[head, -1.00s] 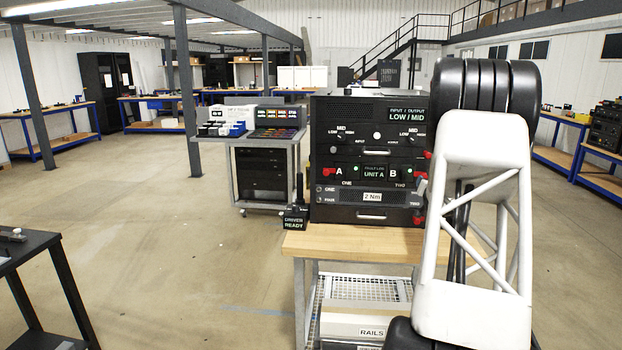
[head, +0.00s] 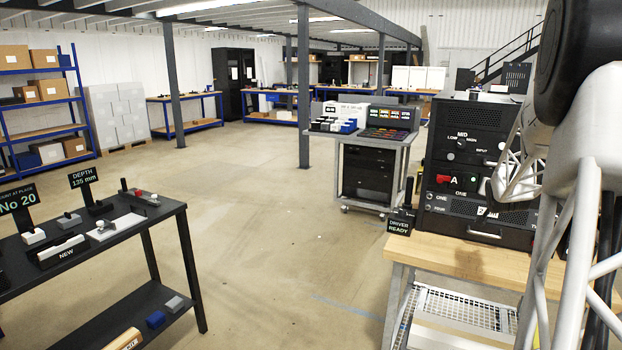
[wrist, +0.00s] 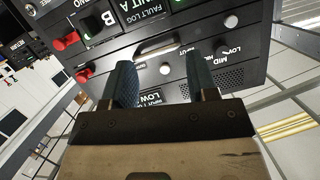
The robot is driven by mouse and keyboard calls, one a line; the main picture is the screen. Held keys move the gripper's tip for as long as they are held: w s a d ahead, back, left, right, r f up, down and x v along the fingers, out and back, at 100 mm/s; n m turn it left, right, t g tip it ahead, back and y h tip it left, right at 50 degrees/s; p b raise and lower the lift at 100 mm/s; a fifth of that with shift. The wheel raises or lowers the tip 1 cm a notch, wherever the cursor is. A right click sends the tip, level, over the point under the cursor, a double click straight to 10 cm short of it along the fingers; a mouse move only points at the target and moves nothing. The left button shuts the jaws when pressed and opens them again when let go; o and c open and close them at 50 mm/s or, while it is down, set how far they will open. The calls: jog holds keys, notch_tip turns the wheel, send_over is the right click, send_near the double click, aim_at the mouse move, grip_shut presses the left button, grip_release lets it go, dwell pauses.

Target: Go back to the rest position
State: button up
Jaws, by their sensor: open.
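My gripper (wrist: 163,82) shows in the wrist view, with two dark blue fingers apart and nothing between them. It points at the front of the black rack (wrist: 190,45), near a silver handle and white knobs; I cannot tell whether it touches. In the head view the same rack (head: 466,116) stands on a wooden-topped bench (head: 470,262) at the right. My arm covers the rack's right part, and the gripper's fingers cannot be made out there.
A black table (head: 160,218) with small parts and signs stands at the left. A grey cart (head: 372,141) stands behind, left of the rack. A "DRIVER READY" sign (head: 399,225) sits at the bench's left edge. The floor between table and bench is clear.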

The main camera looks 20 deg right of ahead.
jog(key=s+a+r+n+g+y, duration=0.1)
jog(key=s+a+n+g+y, duration=0.2)
jog(key=a, duration=1.7)
jog(key=s+a+r+n+g+y, duration=0.1)
jog(key=s+a+n+y, duration=0.2)
jog(key=a, duration=1.7)
jog(key=s+a+f+n+g+y, duration=0.1)
jog(key=s+a+f+n+g, duration=0.1)
jog(key=s+a, duration=1)
jog(key=s+a+f+n+g+y, duration=0.2)
jog(key=s+a+f, duration=0.1)
jog(key=s+a, duration=0.9)
jog(key=s, duration=0.3)
jog(key=shift+s+f+g+y, duration=0.3)
jog(key=shift+s+f+g, duration=0.1)
